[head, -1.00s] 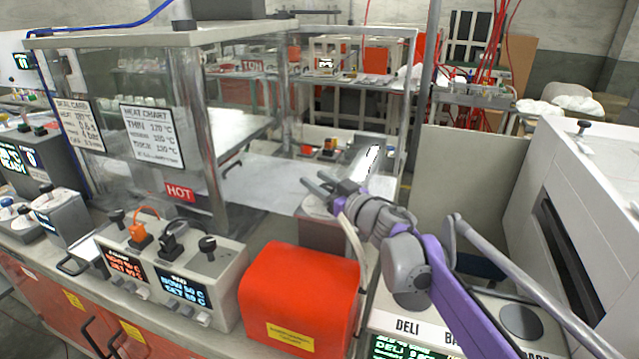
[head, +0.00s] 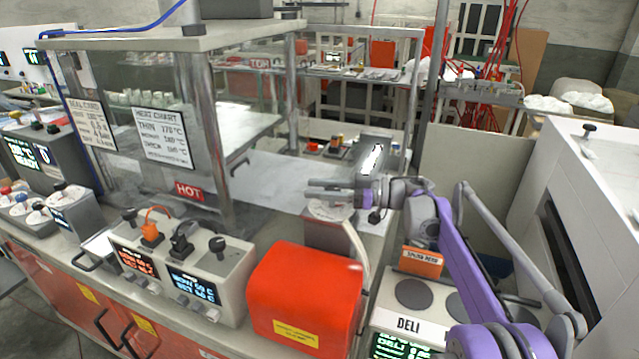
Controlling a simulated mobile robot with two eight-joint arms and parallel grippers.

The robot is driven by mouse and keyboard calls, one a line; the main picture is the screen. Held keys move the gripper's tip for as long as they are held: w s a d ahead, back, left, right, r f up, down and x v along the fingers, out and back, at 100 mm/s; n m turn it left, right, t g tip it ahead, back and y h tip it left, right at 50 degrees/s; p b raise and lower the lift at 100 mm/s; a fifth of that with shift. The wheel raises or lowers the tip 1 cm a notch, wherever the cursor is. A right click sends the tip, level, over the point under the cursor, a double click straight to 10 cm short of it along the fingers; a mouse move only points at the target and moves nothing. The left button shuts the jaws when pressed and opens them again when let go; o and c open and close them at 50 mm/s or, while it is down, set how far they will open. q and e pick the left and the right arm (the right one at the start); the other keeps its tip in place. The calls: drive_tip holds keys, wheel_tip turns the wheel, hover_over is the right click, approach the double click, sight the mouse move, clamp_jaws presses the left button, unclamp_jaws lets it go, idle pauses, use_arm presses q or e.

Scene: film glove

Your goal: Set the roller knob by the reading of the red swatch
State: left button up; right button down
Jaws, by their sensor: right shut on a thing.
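My right gripper (head: 322,188) is level above a grey pedestal (head: 328,232) with a pale round top, behind the red box. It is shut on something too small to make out. The control box (head: 195,262) at the front left has an orange display (head: 135,260), a blue display (head: 194,286) and black knobs at its left (head: 130,215) and right (head: 217,246). I cannot tell which is the roller knob. A heat chart (head: 162,137) hangs on the clear enclosure. I cannot pick out the red swatch. My left gripper is out of view.
The red box (head: 305,297) stands right of the control box. A red HOT sign (head: 189,191) is on the enclosure. A grey unit with a DELI label (head: 408,325) and an orange sign (head: 422,262) are at the front right. A large white machine (head: 545,180) bounds the right side.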

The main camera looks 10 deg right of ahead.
drive_tip(key=shift+s+n+g, duration=0.1)
drive_tip(key=shift+n+g, duration=0.3)
drive_tip(key=shift+g, duration=0.1)
drive_tip(key=shift+c, duration=1.9)
unclamp_jaws()
drive_tip(key=v, duration=1)
drive_tip(key=shift+d, duration=0.35)
drive_tip(key=shift+s, duration=0.1)
